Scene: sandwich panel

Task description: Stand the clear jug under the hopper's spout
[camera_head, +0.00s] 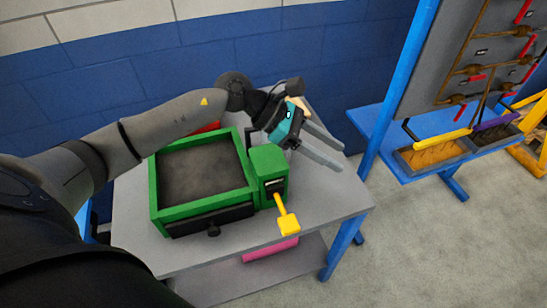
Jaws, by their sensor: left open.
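My left gripper (341,159) is open and empty. It is above the right part of the grey table (335,203), with its two fingers pointing to the right and down. I cannot make out a clear jug in this view. No hopper or spout can be identified with certainty. A green open-topped box (203,208) with a dark inside stands on the table, left of the gripper. A green housing (268,165) with a yellow lever (287,220) is at its right side. My right gripper is not in view.
A pink object (270,249) is on the table's lower shelf. A red object (207,128) shows partly behind the green box. A blue stand (402,85) with a grey pipe panel (447,60) and a tray (432,153) stands at right. The table's right end looks bare.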

